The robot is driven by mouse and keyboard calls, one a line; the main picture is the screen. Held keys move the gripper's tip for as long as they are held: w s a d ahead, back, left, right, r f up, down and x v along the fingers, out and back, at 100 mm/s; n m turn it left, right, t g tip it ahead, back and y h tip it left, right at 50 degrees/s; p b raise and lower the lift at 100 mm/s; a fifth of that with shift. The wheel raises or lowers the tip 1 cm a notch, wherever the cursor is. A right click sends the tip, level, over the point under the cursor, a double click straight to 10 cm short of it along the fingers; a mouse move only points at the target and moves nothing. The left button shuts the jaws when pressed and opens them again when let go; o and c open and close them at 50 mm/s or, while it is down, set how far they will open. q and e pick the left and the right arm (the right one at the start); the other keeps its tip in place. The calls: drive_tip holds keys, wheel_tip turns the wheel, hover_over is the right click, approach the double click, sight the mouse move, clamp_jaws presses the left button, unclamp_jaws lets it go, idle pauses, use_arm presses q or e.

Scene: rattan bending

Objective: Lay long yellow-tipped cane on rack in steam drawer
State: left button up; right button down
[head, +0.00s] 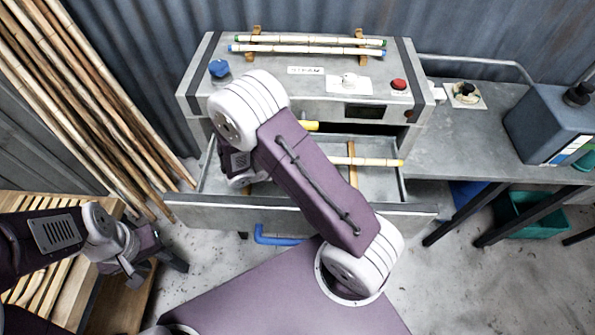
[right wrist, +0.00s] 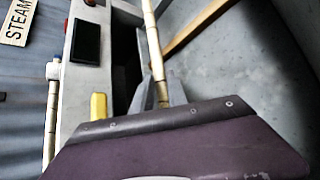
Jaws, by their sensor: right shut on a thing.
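The long pale cane (head: 375,161) with a yellow tip (head: 401,163) is inside the open steam drawer (head: 300,213). It runs left to right across a wooden rack bar (head: 352,178); I cannot tell whether it touches the bar. My right arm hides its left part. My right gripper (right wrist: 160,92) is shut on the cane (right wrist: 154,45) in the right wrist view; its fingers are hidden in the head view. My left gripper (head: 158,268) is apart from the drawer at the lower left, with its dark fingers spread and nothing between them.
The steam box (head: 225,75) carries two canes (head: 310,45) on wooden holders, a blue knob (head: 219,68) and a red button (head: 399,85). A yellow piece (head: 310,126) sits at its front. Tall canes (head: 85,105) lean at left. A slatted wooden bench (head: 115,300) stands lower left.

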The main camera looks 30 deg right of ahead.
drive_tip(key=w+a+f, duration=0.1)
drive_tip(key=w, duration=0.1)
drive_tip(key=w+a+f+b, duration=0.1)
drive_tip(key=w+a+f, duration=0.1)
drive_tip(key=shift+f+b, duration=0.15)
drive_tip(key=shift+b, duration=0.15)
drive_tip(key=shift+w, duration=0.15)
wheel_tip(320, 180, down, 4)
drive_tip(key=b, duration=0.3)
drive_tip(key=shift+f, duration=0.1)
drive_tip(key=c, duration=1.3)
unclamp_jaws()
drive_tip(key=shift+r, duration=0.2)
